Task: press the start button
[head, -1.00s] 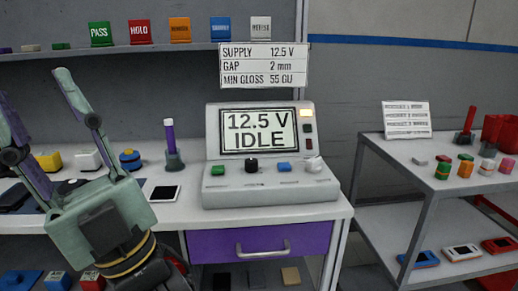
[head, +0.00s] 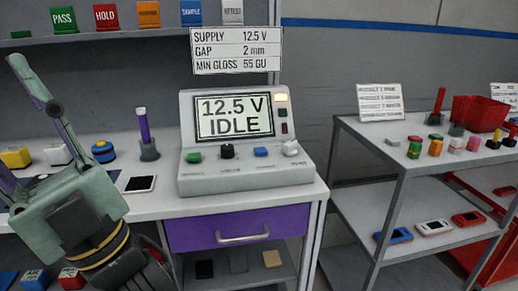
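The test console (head: 250,180) stands on the bench with a display (head: 234,117) that reads "12.5 V IDLE". Along its sloped front are a green button (head: 194,157), a black knob (head: 227,151), a blue button (head: 261,152) and a white-grey knob (head: 290,148). I see no label reading start. My gripper (head: 28,128) is at the left of the picture, left of the console and apart from it. Its fingers are spread wide with nothing between them. The left finger is partly cut off by the picture edge.
A purple drawer (head: 238,228) is below. A grey cart (head: 400,150) with small parts and a red bin (head: 478,113) stands right, across a gap.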

